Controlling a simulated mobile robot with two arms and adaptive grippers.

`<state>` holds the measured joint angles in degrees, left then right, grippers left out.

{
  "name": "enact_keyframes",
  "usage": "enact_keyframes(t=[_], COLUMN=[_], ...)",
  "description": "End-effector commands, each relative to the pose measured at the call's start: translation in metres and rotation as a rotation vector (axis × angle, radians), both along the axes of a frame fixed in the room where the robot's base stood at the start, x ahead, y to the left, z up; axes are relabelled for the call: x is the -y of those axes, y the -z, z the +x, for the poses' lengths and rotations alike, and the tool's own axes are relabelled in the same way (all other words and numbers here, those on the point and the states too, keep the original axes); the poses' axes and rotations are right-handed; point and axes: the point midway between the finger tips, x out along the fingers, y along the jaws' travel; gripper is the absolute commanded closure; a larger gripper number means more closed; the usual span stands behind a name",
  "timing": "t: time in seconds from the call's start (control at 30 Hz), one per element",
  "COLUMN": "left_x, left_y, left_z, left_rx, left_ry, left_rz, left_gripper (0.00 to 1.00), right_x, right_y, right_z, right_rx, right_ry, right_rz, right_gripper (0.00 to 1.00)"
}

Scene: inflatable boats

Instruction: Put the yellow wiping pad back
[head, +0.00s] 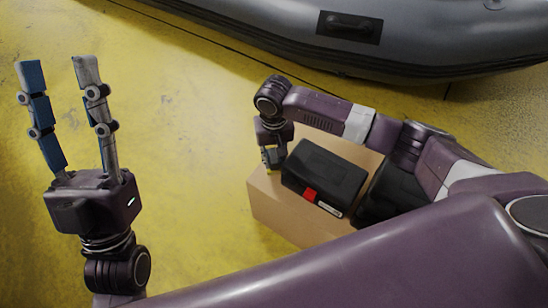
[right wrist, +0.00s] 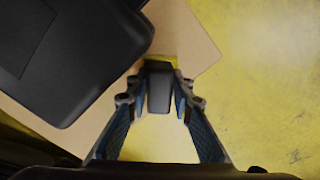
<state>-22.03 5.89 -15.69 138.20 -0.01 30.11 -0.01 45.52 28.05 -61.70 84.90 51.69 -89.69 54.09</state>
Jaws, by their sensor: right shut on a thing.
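My right gripper (right wrist: 158,85) is shut on a small block with a dark grey back (right wrist: 158,95), taken to be the yellow wiping pad. Only a little yellow shows at its edge. In the head view my right gripper (head: 270,160) points down at the left end of the cardboard box (head: 285,215), beside a black case. The pad is mostly hidden there, and I cannot tell whether it touches the box top. My left gripper (head: 58,72) is raised at the left, its two fingers apart, open and empty.
The black case (head: 325,175) with a red latch lies on the box, close to my right gripper. Another black item (head: 385,195) sits right of it. A grey inflatable boat (head: 400,50) lies along the back. The yellow floor (head: 200,130) is clear between my arms.

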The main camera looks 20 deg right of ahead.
Motion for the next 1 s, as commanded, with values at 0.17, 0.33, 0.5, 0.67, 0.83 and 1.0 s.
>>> enact_keyframes(t=[0.17, 0.33, 0.5, 0.67, 0.83, 1.0], left_x=[0.0, 0.0, 0.0, 0.0, 0.005, 0.008], left_y=[0.001, 0.001, 0.001, 0.0, 0.021, 0.051], left_z=[0.001, 0.0, 0.0, 0.003, 0.032, 0.058], left_rx=[-0.004, -0.004, -0.001, -0.014, -0.175, -0.351], left_ry=[0.0, 0.0, 0.0, -0.003, -0.011, -0.021], left_rz=[0.001, 0.001, 0.0, 0.005, 0.054, 0.105], left_gripper=[0.6, 0.6, 0.6, 0.6, 0.6, 0.6], right_x=[0.0, 0.0, 0.0, 0.0, 0.0, 0.0], right_y=[0.0, 0.0, 0.0, -0.01, -0.026, -0.044], right_z=[0.0, 0.0, 0.0, 0.0, 0.0, 0.0], right_rx=[0.0, 0.0, 0.0, 0.001, 0.0, 0.001], right_ry=[0.0, 0.0, 0.0, 0.0, 0.0, 0.0], right_rz=[0.0, 0.0, 0.0, 0.0, -0.001, 0.001], right_gripper=[0.62, 0.61, 0.61, 0.61, 0.61, 0.61])
